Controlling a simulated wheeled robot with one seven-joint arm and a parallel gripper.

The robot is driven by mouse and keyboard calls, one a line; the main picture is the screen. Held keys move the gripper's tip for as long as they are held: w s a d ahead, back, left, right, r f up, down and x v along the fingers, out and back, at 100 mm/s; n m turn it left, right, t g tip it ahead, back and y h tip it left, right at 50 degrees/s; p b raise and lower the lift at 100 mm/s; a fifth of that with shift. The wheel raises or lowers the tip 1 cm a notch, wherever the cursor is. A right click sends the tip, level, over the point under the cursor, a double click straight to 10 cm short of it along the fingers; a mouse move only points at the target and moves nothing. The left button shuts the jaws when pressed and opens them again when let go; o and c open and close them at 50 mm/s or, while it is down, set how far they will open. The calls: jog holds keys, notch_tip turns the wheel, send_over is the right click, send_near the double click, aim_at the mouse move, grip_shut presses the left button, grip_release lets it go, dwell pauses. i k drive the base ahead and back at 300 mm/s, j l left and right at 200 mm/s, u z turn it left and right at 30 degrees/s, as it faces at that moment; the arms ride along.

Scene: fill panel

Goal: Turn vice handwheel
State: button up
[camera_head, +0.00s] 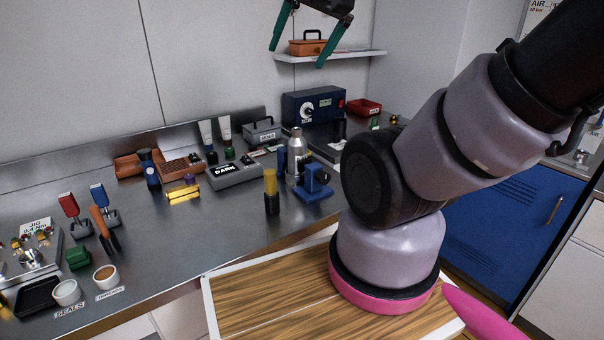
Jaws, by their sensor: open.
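A small blue vice (315,181) stands on the steel bench, right of centre and close to the front edge. Its handwheel is too small to make out clearly; a dark part shows at the vice's upper left. My gripper (296,57) is at the top of the picture, with its two green fingers apart and pointing down. It holds nothing and is well above the vice, in front of the wall shelf in the picture. My arm rises on the right, just beside the vice in the picture.
A silver bottle (295,154) and a yellow-and-black tool (271,192) stand close to the vice. A grey DARK box (235,173) is further left. A wall shelf (330,56) carries an orange toolbox (307,47). The bench's front middle (190,240) is clear.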

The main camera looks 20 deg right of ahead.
aim_at(323, 177)
jog(key=k+j+z, duration=0.3)
jog(key=k+j, duration=0.55)
